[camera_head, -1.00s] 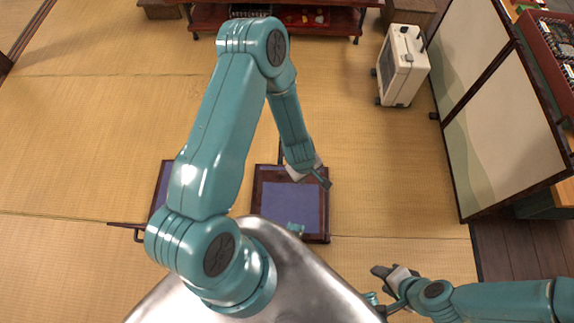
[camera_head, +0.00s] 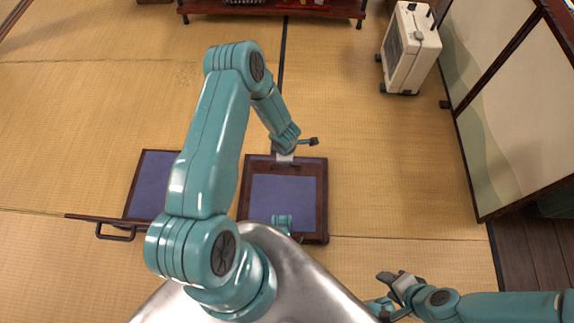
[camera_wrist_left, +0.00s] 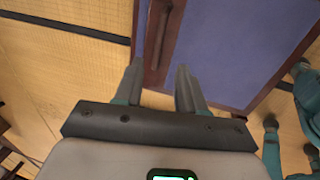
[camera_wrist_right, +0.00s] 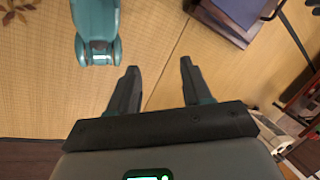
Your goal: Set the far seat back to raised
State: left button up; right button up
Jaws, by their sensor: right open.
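A floor seat with a dark wooden frame and a purple panel (camera_head: 283,199) lies flat on the mat in the head view. A bar handle (camera_head: 286,166) shows at its far edge. My left gripper (camera_head: 297,150) is above that far edge. In the left wrist view, its two fingers (camera_wrist_left: 158,68) stand apart, with the wooden handle (camera_wrist_left: 164,38) ahead of them and not gripped. A second purple seat (camera_head: 152,184) is at the left, partly hidden by my arm, with a handled wooden bar (camera_head: 100,219) along its near side. My right gripper (camera_head: 393,283) is open and empty, also seen in the right wrist view (camera_wrist_right: 160,72).
A white wheeled heater (camera_head: 411,48) stands at the back right. A folding screen (camera_head: 515,110) runs along the right. A low red-brown table (camera_head: 275,10) is at the back. The tatami between seats and table is clear.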

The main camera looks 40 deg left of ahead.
pick_arm(q)
jog(key=f+b, duration=0.1)
jog(key=f, duration=0.2)
jog(key=w+f+b, duration=0.1)
jog(key=f, duration=0.2)
jog(key=a+f+b, duration=0.1)
jog(key=f, duration=0.1)
jog(key=shift+w+f, duration=0.2)
jog(key=shift+f, duration=0.2)
jog(key=shift+w+a+f+b, duration=0.1)
jog(key=shift+f+b, duration=0.3)
pick_arm(e)
jog(key=shift+t, duration=0.5)
jog(key=f, duration=0.1)
jog(key=w+f, duration=0.1)
jog(key=f, duration=0.1)
jog(key=w+f, duration=0.1)
jog(key=shift+w+d+f, duration=0.2)
jog(key=shift+d+f, duration=0.05)
jog(key=shift+d, duration=0.05)
pick_arm(q)
grip_shut()
